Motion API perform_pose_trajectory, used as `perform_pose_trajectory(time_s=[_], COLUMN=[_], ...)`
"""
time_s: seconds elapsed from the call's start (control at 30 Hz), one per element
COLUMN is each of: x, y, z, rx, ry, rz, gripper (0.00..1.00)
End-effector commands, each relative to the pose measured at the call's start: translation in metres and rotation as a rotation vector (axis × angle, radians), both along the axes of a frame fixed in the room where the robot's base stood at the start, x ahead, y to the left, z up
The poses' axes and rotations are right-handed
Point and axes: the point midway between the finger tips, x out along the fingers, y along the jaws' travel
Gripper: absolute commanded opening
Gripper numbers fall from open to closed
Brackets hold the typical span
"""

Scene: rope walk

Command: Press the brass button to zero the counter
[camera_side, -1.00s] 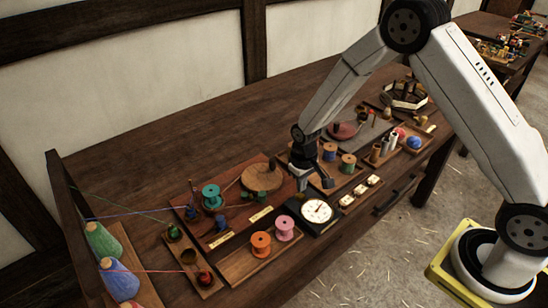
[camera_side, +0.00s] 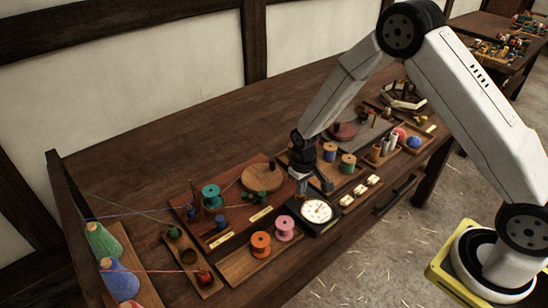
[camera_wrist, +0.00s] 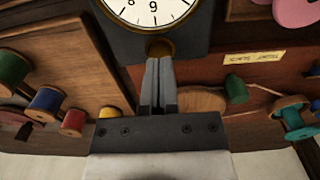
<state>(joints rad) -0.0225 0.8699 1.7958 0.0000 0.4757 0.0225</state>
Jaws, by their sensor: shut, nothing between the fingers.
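The counter is a dark box with a round white dial (camera_side: 316,210), near the front edge of the bench. Its dial (camera_wrist: 150,8) is cut off at the top of the wrist view. The brass button (camera_wrist: 160,47) is a round brass piece on the box just below the dial in the wrist view. My gripper (camera_wrist: 160,62) is shut and empty, its fingertips overlapping the button's lower part in that view. In the side view my gripper (camera_side: 301,191) points down at the box's back edge and hides the button. I cannot tell whether the fingertips touch it.
Orange (camera_side: 261,243) and pink (camera_side: 284,228) spools stand on a board left of the counter. A teal spool (camera_side: 212,196) and a round wooden disc (camera_side: 262,177) are behind. Small white-topped blocks (camera_side: 360,190) lie to the right. Bare bench lies behind the boards.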

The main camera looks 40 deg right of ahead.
Motion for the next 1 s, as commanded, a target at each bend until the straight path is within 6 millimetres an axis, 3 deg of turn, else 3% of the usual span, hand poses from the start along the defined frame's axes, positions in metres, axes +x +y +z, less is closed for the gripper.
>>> perform_pose_trajectory(time_s=[1.0], x=[0.000], y=[0.000], z=[-0.013], rx=[0.000], ry=[0.001], rz=[0.000], gripper=[0.00])
